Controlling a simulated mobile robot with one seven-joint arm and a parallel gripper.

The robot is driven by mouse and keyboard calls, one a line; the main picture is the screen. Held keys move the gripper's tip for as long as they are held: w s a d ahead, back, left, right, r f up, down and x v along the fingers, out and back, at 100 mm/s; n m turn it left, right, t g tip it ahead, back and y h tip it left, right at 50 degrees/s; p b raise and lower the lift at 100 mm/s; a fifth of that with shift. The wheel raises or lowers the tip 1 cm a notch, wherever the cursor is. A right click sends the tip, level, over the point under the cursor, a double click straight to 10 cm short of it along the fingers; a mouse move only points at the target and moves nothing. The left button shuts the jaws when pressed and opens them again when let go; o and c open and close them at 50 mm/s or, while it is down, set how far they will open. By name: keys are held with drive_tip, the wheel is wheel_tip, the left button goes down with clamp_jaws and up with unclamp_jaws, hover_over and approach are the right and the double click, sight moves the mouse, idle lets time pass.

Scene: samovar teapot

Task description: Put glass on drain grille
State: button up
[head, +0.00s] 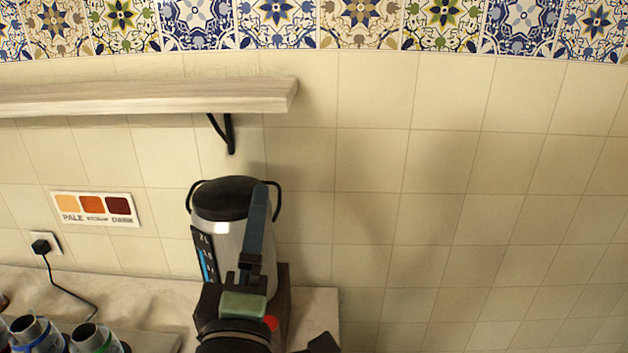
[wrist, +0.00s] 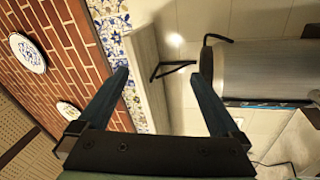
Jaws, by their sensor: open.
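My gripper (head: 261,192) is raised in front of the silver samovar (head: 213,232). In the wrist view my gripper (wrist: 161,80) is open, with nothing between its two dark blue fingers. The samovar has a black lid, black side handles and a dark level strip. It also shows in the wrist view (wrist: 265,70), lying sideways at the right because of the camera's tilt. I cannot make out a glass or a drain grille in either view.
Several dark-mouthed containers with coloured bands (head: 97,340) stand at the lower left of the counter (head: 130,292). A wooden shelf (head: 150,97) with a black bracket juts out above, left of my gripper. The tiled wall is bare at the right.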

drive_tip(key=s+d+r+m+t, duration=0.2)
drive_tip(key=s+r+m, duration=0.2)
drive_tip(key=r, duration=0.5)
drive_tip(key=s+d+r+m+t, duration=0.2)
drive_tip(key=s+d+r+m, duration=0.1)
drive_tip(key=r+m, duration=0.3)
drive_tip(key=s+d+r+m+t, duration=0.2)
drive_tip(key=s+r+m, duration=0.3)
drive_tip(key=r, duration=0.6)
drive_tip(key=shift+d+r+m+t, duration=0.15)
drive_tip(key=shift+r+m+t, duration=0.15)
